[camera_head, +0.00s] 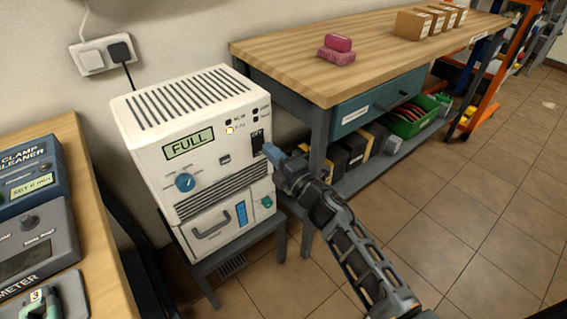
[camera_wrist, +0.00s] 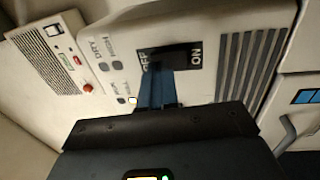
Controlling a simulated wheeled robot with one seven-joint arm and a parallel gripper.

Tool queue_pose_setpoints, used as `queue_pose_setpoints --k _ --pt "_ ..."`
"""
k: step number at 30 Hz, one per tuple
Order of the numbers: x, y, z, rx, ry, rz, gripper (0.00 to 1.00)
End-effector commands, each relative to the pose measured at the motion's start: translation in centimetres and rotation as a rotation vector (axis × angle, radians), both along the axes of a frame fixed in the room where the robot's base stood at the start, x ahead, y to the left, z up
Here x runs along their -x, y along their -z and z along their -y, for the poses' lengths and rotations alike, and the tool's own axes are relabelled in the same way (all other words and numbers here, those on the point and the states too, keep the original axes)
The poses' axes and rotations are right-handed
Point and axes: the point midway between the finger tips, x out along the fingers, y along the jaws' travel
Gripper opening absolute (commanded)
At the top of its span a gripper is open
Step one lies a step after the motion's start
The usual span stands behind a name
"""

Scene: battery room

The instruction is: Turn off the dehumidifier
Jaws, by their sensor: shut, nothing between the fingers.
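The dehumidifier (camera_head: 160,145) is a white box with a top grille, a "FULL" display (camera_head: 188,143) and a blue knob (camera_head: 185,182). Its black power switch (camera_head: 257,138) is at the panel's right; in the wrist view the switch (camera_wrist: 178,56) shows OFF at its left end and ON at its right. A small yellowish lamp (camera_head: 230,129) on the panel looks lit. My gripper (camera_head: 270,151) is shut and empty, its blue fingertips (camera_wrist: 155,70) at the OFF end of the switch. I cannot tell whether they touch it, or which way the rocker is tilted.
The dehumidifier's lower drawer (camera_head: 212,222) has a grey handle. It stands on a dark low stand (camera_head: 240,262). A wooden workbench (camera_head: 370,60) is close at right, with a pink sponge (camera_head: 337,55). Another bench (camera_head: 75,160) with devices is at left.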

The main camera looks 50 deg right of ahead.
Motion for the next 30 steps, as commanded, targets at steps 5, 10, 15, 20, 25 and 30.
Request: queue_pose_setpoints --k 5,10,15,20,25,30 --pt "-1.3 -0.1 0.4 -0.001 0.000 0.000 0.00" --pt "-1.5 -0.2 0.4 -0.001 0.000 0.000 0.00" --pt "-1.5 -0.2 0.4 -0.001 0.000 0.000 0.00" --pt "-2.0 -0.6 0.5 0.001 -0.002 0.001 0.00" --pt "-1.9 -0.4 0.5 0.000 -0.001 0.001 0.00" --pt "-2.0 -0.5 0.4 0.001 -0.002 0.002 0.00"
